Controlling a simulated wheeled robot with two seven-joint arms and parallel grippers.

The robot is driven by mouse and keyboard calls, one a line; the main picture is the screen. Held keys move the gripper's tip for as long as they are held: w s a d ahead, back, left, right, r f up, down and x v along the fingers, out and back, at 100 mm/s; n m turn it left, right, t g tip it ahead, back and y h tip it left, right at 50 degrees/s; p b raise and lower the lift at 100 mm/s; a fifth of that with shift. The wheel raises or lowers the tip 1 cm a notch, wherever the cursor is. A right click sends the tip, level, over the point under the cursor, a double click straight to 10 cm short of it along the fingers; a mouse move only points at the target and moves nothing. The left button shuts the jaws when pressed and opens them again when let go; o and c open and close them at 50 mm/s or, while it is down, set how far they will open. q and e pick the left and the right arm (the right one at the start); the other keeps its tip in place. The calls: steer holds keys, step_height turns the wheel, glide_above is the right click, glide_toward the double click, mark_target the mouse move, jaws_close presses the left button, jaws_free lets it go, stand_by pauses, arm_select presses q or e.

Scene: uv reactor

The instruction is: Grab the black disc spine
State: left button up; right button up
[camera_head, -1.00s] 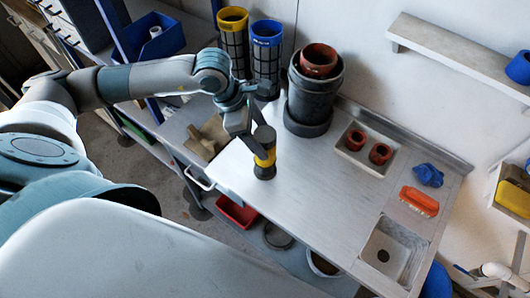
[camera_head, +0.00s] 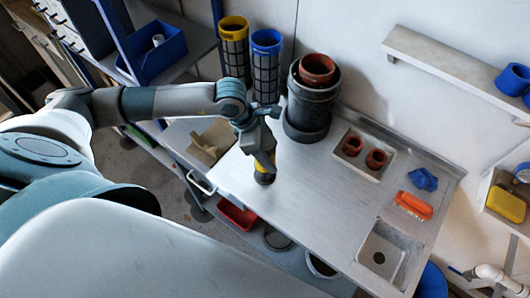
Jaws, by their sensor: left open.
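A small upright black and yellow cylindrical piece (camera_head: 264,178) stands on the metal bench top (camera_head: 300,215) near its left front edge. It is the only small black piece near my gripper; I cannot tell for sure that it is the black disc spine. My left gripper (camera_head: 264,162) is open and points down over this piece. Its fingers hide the black top and much of the yellow band. Whether the fingers touch it cannot be seen. My right gripper is not in view.
A black pot with a red-brown inner cup (camera_head: 310,100) stands behind. Yellow-topped (camera_head: 234,50) and blue-topped (camera_head: 267,65) mesh cylinders stand back left. A tray with two red-brown rings (camera_head: 362,155), a blue cloth (camera_head: 423,179), an orange brush (camera_head: 413,205) and a sink (camera_head: 385,255) lie right. The bench middle is clear.

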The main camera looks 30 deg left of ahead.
arm_select(q)
steer(key=shift+f, duration=0.15)
stand_by(0.3)
steer(key=c, duration=1.6)
